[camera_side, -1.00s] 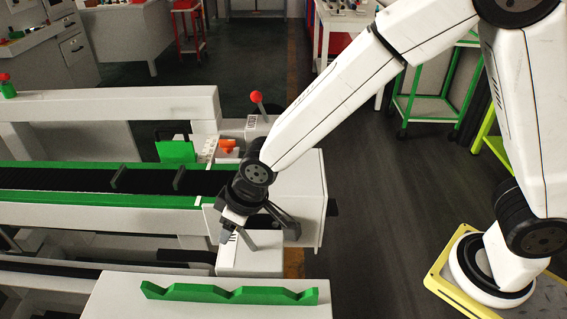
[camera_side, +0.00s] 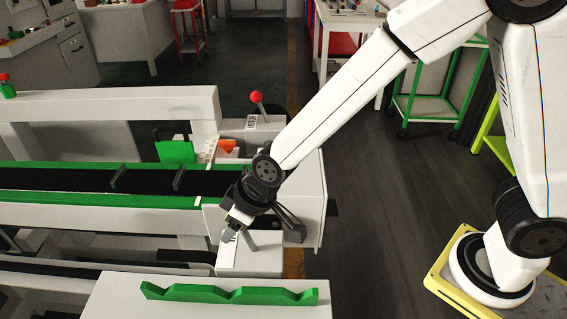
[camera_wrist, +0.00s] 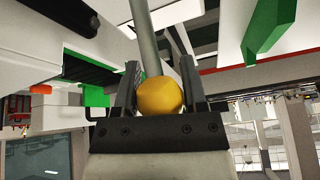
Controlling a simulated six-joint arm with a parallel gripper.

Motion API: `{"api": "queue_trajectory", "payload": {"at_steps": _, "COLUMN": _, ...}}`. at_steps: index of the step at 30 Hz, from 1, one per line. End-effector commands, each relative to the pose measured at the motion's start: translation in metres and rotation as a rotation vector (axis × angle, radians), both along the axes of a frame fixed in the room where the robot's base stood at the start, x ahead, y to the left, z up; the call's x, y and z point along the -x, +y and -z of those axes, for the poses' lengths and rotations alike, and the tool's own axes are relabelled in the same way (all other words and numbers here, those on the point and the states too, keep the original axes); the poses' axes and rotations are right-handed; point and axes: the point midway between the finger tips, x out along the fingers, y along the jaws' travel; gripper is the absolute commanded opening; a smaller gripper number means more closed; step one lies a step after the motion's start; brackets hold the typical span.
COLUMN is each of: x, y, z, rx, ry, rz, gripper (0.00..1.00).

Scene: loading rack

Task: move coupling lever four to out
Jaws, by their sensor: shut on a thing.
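The lever with a yellow ball knob (camera_wrist: 160,97) and a grey rod (camera_wrist: 145,38) shows in the wrist view. My gripper (camera_wrist: 160,78) has its two black fingers on either side of the knob and is shut on it. In the side view my gripper (camera_side: 230,232) is at the near white block (camera_side: 250,262), tilted down to the left. The lever's grey rod (camera_side: 249,241) leans up to the left from that block. The knob is mostly hidden by the fingers in the side view. Number markings on the lever are not readable.
A second lever with a red ball (camera_side: 256,97) stands on the far white block. A green-edged conveyor (camera_side: 90,198) runs left. A green notched rack (camera_side: 230,293) lies on the white table in front. An orange part (camera_side: 228,145) sits behind my wrist.

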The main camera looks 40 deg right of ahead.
Motion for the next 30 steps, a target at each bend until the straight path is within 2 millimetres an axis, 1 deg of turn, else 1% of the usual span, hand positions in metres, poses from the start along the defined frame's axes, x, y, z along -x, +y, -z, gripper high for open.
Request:
{"api": "queue_trajectory", "payload": {"at_steps": 1, "x": 0.0035, "y": 0.0026, "z": 0.0003, "rx": -0.006, "ry": -0.004, "rz": -0.007, "gripper": 0.0}}
{"api": "queue_trajectory", "payload": {"at_steps": 3, "x": 0.0043, "y": 0.0014, "z": 0.0, "rx": -0.012, "ry": -0.013, "rz": -0.005, "gripper": 0.0}}
{"api": "queue_trajectory", "payload": {"at_steps": 20, "x": 0.0051, "y": -0.0033, "z": -0.0013, "rx": -0.02, "ry": -0.039, "rz": 0.001, "gripper": 0.0}}
{"api": "queue_trajectory", "payload": {"at_steps": 21, "x": 0.005, "y": -0.0034, "z": -0.0013, "rx": -0.02, "ry": -0.039, "rz": 0.001, "gripper": 0.64}}
{"api": "queue_trajectory", "payload": {"at_steps": 23, "x": 0.0048, "y": -0.0036, "z": -0.0013, "rx": -0.021, "ry": -0.04, "rz": 0.002, "gripper": 0.83}}
{"api": "queue_trajectory", "payload": {"at_steps": 24, "x": 0.0045, "y": -0.0038, "z": -0.0014, "rx": -0.02, "ry": -0.04, "rz": 0.002, "gripper": 0.89}}
{"api": "queue_trajectory", "payload": {"at_steps": 30, "x": 0.0036, "y": -0.0042, "z": -0.0015, "rx": -0.021, "ry": -0.042, "rz": 0.004, "gripper": 0.89}}
